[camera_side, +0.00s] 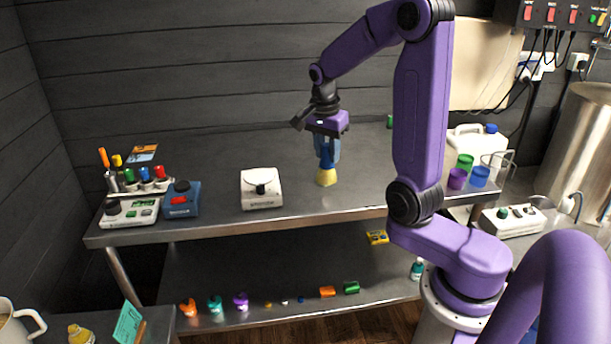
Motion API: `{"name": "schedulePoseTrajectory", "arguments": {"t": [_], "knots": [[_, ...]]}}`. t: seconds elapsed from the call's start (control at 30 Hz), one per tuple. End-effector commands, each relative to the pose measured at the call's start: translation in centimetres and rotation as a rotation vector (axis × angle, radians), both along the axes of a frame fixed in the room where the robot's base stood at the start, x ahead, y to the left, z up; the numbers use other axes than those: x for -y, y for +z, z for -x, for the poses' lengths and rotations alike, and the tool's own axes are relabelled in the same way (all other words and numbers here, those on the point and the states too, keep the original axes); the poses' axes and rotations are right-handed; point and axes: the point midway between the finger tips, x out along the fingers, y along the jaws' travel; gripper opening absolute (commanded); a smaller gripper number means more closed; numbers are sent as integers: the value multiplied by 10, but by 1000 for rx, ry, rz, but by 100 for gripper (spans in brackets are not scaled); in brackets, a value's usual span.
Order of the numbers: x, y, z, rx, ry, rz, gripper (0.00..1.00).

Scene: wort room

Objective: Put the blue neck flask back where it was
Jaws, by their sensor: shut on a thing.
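The blue neck flask (327,177) has a pale yellow, cone-shaped lower body and a blue neck, and is upright. My gripper (327,157) points straight down over the middle of the grey bench (300,210) and is shut on the flask at its neck. The fingers cover much of the neck. The flask is at or just above the bench top; I cannot tell whether its base touches.
A white device (261,188) stands left of the flask. Further left are a blue device (181,199), a white device with a green display (128,212) and a rack of colourful-capped items (146,187). Coloured cups (457,179) stand to the right. Small items lie on the lower shelf (250,285).

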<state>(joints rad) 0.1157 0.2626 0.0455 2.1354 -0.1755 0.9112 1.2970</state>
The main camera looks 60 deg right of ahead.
Motion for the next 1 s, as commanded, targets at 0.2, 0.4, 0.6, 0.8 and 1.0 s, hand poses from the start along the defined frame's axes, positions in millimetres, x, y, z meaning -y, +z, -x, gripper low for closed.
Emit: {"name": "schedulePoseTrajectory", "arguments": {"t": [0.2,0.4,0.6,0.8,1.0], "knots": [[14,-17,-36,-2,1,0,0],[23,-45,-60,-4,1,-1,0],[30,-67,-78,0,1,0,0],[33,-76,-85,0,0,0,0],[34,-101,-88,-3,2,0,0]]}}
